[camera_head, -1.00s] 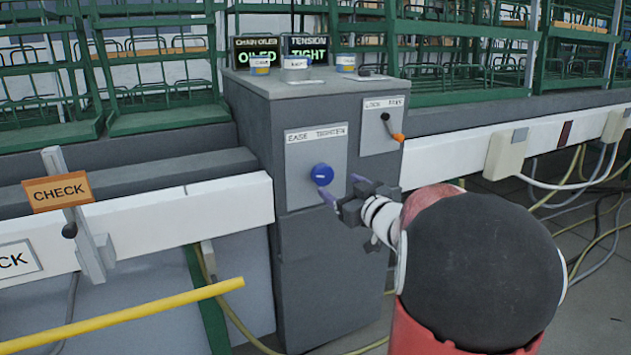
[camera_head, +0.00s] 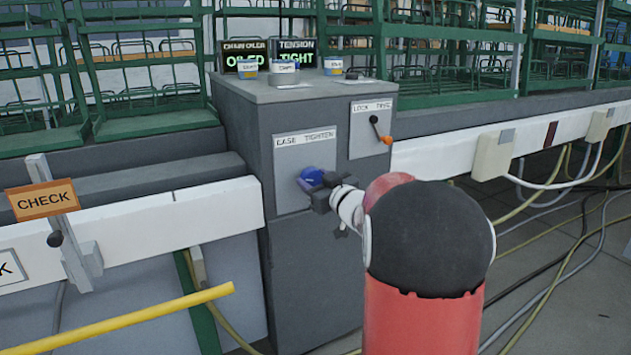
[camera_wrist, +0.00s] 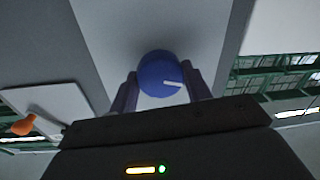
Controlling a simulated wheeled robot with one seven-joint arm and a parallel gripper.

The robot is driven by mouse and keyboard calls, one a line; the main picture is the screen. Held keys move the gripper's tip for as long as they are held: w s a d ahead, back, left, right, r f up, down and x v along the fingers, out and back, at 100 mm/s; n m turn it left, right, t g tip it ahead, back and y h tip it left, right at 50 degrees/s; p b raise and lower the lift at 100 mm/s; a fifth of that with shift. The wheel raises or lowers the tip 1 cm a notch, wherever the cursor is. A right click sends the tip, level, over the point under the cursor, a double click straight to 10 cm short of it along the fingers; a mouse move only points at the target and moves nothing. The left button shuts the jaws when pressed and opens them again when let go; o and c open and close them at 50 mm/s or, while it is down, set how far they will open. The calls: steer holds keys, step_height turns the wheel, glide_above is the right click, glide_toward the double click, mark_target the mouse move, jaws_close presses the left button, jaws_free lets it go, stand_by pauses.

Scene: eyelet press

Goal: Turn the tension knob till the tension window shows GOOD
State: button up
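The blue tension knob (camera_head: 311,177) is on a grey plate (camera_head: 290,150) labelled EASE and TIGHTEN, on the front of the grey cabinet. The tension window (camera_head: 296,54) on top of the cabinet reads TIGHT. My gripper (camera_head: 318,184) is at the knob. In the wrist view the knob (camera_wrist: 161,74) sits between the two fingers of my gripper (camera_wrist: 160,88), and its white mark points right and slightly down. The fingers stand either side of its lower part.
A second display (camera_head: 244,58) reads OILED. Several small tubs stand on the cabinet top. Right of the knob is a lever with an orange end (camera_head: 386,140) on a LOCK plate. A CHECK sign (camera_head: 42,200) and a yellow rail (camera_head: 130,318) are at left.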

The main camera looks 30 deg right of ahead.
steer(key=c, duration=0.4)
steer(key=n+b, duration=0.2)
steer(key=n, duration=0.1)
steer(key=shift+f+b, duration=0.1)
steer(key=shift+b, duration=0.2)
steer(key=shift+a+n+g+b, duration=0.1)
steer(key=shift+n+g+b, duration=0.2)
steer(key=shift+n+b, duration=1.45)
steer(key=shift+n+p, duration=0.55)
steer(key=shift+n, duration=0.1)
steer(key=o, duration=1)
steer(key=shift+s, duration=0.15)
